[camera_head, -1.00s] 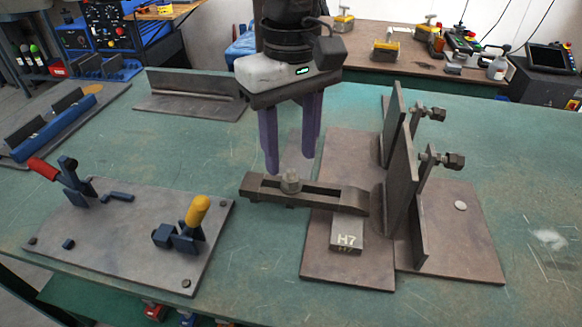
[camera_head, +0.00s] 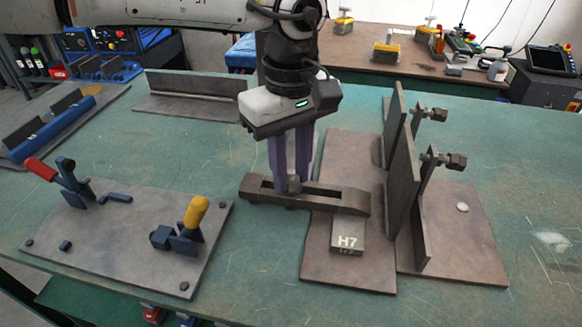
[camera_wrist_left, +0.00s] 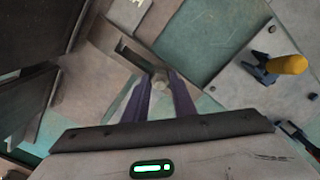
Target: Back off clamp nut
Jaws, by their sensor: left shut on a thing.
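The clamp nut (camera_head: 293,184) sits on the slotted clamp bar (camera_head: 335,199), which lies flat with its right end over the block marked H7 (camera_head: 347,236). My left gripper (camera_head: 291,186) points straight down with its purple fingers shut on the nut. In the left wrist view the nut (camera_wrist_left: 160,80) shows between the two fingertips (camera_wrist_left: 160,84), at the end of the clamp bar's slot (camera_wrist_left: 128,50). The fingers hide part of the nut in the head view. My right gripper is not in view.
A fixture with upright plates and bolts (camera_head: 402,170) stands right of the bar. A plate with red-handled and yellow-handled toggle clamps (camera_head: 130,235) lies at the left. An angle piece (camera_head: 190,95) lies behind. Green table (camera_head: 530,180) is clear at right.

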